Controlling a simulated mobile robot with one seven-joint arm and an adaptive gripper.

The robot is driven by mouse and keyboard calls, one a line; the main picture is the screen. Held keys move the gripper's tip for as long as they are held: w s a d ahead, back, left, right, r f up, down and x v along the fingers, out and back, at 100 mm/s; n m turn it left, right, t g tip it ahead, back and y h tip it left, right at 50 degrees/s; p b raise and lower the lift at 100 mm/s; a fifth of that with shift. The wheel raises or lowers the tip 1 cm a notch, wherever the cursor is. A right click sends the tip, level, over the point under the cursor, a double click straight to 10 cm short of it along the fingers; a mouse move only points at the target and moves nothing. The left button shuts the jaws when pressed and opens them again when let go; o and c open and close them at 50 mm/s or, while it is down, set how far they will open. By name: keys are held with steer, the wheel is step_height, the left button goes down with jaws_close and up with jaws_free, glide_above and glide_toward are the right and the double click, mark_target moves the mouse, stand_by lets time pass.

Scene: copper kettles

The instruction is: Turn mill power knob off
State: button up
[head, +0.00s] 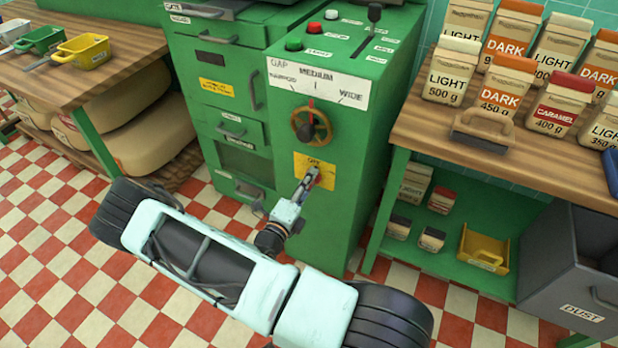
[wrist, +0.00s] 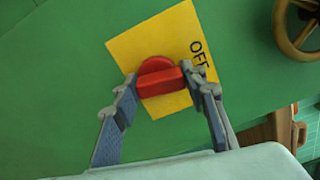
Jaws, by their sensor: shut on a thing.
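The power knob (wrist: 160,78) is red, with a raised bar grip, and sits on a yellow plate (wrist: 150,40) in the wrist view. The word OFF shows on the plate beside it. In the head view the yellow plate (head: 328,179) is on the front of the green mill (head: 345,225), below the handwheel, and my gripper hides the knob. My gripper (head: 311,178) reaches the plate there. In the wrist view its two fingers (wrist: 166,85) are on either side of the knob's bar, shut on it.
A brass handwheel (head: 311,126) sticks out just above the plate. A wooden table (head: 480,145) with bags stands to the right, with a grey dust bin (head: 575,265) below. A table with scoops (head: 100,75) is at left. Checkered floor is open in front.

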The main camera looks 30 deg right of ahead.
steer(key=shift+n+p, duration=0.4)
steer(key=shift+n, duration=0.7)
steer(key=o, duration=1.2)
steer(key=shift+c, duration=0.2)
steer(key=shift+a, duration=0.1)
steer(key=v, duration=1.2)
